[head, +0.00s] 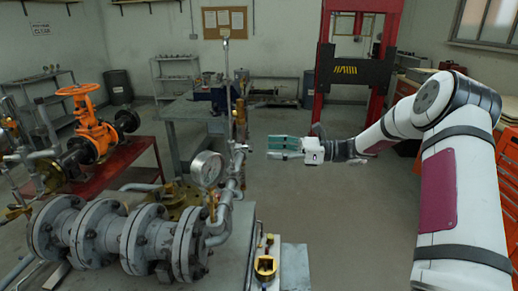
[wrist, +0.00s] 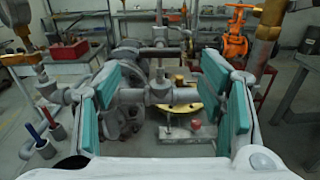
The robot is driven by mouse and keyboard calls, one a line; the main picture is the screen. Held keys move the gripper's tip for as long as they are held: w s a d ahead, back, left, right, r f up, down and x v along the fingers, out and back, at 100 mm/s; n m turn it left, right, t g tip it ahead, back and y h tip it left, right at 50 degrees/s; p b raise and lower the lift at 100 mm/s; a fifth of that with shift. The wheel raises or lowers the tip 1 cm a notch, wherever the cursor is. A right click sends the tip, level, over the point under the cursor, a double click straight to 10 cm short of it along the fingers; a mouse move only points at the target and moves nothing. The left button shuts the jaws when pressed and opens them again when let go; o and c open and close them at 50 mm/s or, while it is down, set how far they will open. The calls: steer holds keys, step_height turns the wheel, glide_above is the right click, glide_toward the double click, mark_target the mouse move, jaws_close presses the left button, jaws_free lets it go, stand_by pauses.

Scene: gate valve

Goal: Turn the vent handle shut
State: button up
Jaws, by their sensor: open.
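My gripper (head: 272,148) is open, with teal pads. In the head view its fingertips point left at an upright grey pipe stand (head: 236,160), a little apart from it. In the wrist view my gripper (wrist: 166,86) shows two spread pads with nothing clamped between them. A grey valve body (wrist: 159,90) with a horizontal pipe shows in the gap, beyond the fingertips. Small handles and fittings sit along the stand, but I cannot tell for certain which one is the vent handle.
A round pressure gauge (head: 207,169) and large flanged grey pipes (head: 125,238) stand left of the gripper. An orange valve (head: 92,125) is farther left on a red table. A red lift frame (head: 355,80) stands behind. Floor between the stand and my arm is clear.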

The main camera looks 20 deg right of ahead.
steer(key=shift+v, duration=2.5)
